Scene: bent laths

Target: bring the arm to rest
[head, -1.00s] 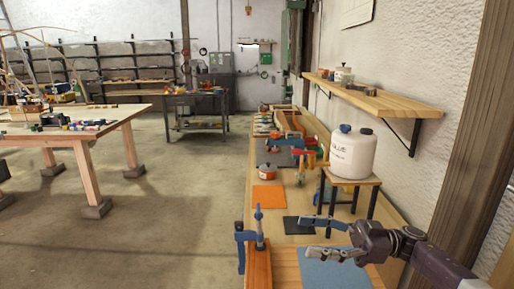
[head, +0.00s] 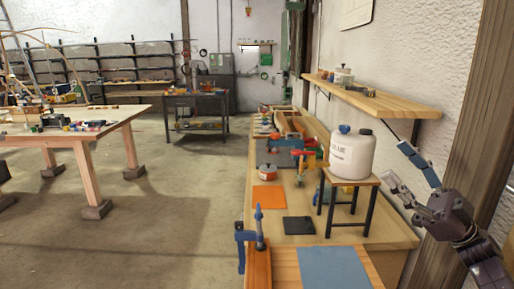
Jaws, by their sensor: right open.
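My right gripper (head: 416,178) is open and empty, raised at the right side of the head view. Its fingers point up and to the left, right of the white jug and below the wall shelf. It appears to touch nothing. The rest of my right arm runs down to the lower right corner. My left gripper is not in view.
A white jug (head: 351,158) stands on a small stand (head: 349,181) on the long workbench (head: 395,231). A wooden shelf (head: 385,99) juts from the wall above. A blue clamp (head: 259,226), a blue mat (head: 333,268) and an orange mat (head: 269,197) are nearer. Open floor (head: 190,215) lies left.

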